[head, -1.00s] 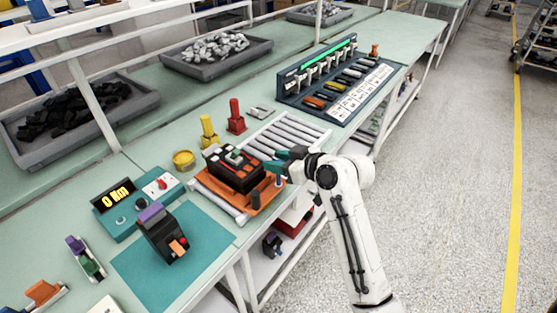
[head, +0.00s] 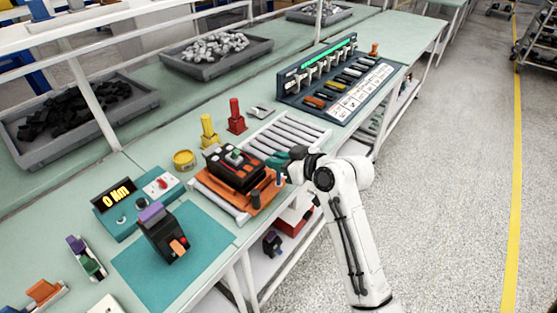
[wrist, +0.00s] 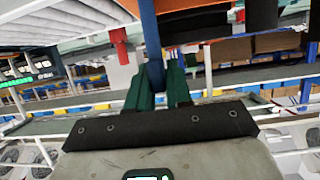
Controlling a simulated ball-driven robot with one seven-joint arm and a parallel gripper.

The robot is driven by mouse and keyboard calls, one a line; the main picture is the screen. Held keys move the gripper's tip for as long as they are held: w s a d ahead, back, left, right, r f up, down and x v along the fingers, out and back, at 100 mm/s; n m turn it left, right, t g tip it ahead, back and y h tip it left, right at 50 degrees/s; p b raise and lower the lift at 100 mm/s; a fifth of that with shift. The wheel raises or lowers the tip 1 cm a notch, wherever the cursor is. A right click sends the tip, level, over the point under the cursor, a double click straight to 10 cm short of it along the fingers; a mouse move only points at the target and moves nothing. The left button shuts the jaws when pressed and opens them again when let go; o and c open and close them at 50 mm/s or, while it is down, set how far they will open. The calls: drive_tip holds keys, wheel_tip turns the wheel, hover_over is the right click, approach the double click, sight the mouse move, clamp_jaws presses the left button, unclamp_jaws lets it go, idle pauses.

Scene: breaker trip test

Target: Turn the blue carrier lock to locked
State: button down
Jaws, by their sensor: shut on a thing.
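The blue carrier lock (wrist: 150,35) shows upright in the wrist view, its lower end between my green fingers. My gripper (wrist: 158,78) is shut on it. In the head view my gripper (head: 281,163) is at the right edge of the orange carrier (head: 262,203), where the lock is small and largely hidden. Whether the lock stands at locked cannot be read.
The carrier rests on a roller track (head: 290,131) on the green bench. Red (head: 236,118) and yellow (head: 208,130) posts stand behind it. A teal mat (head: 200,225) with another breaker (head: 163,235) is at left.

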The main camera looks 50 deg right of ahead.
drive_tip(key=m+h+p, duration=0.1)
drive_tip(key=m+h, duration=0.2)
drive_tip(key=h, duration=0.1)
drive_tip(key=shift+a+g+p, duration=0.1)
drive_tip(key=shift+g+p, duration=0.2)
drive_tip(key=shift+g, duration=0.1)
drive_tip(key=m+g+h+b, duration=0.1)
drive_tip(key=m+h, duration=0.2)
drive_tip(key=shift+f+b, duration=0.2)
drive_tip(key=shift+b, duration=0.1)
drive_tip(key=m+g+h+b, duration=0.2)
drive_tip(key=shift+w+f+m+b, duration=0.1)
drive_tip(key=shift+m+b, duration=0.3)
drive_tip(key=m+g+h+b, duration=0.3)
drive_tip(key=shift+m+b, duration=0.4)
drive_tip(key=m+g+b, duration=0.2)
drive_tip(key=g, duration=0.1)
drive_tip(key=m+g+h+b, duration=0.1)
drive_tip(key=m+g+b, duration=0.1)
drive_tip(key=m+g, duration=0.1)
drive_tip(key=shift+r, duration=0.2)
drive_tip(key=shift+g, duration=0.3)
drive_tip(key=c, duration=1.1)
unclamp_jaws()
drive_tip(key=shift+r, duration=0.1)
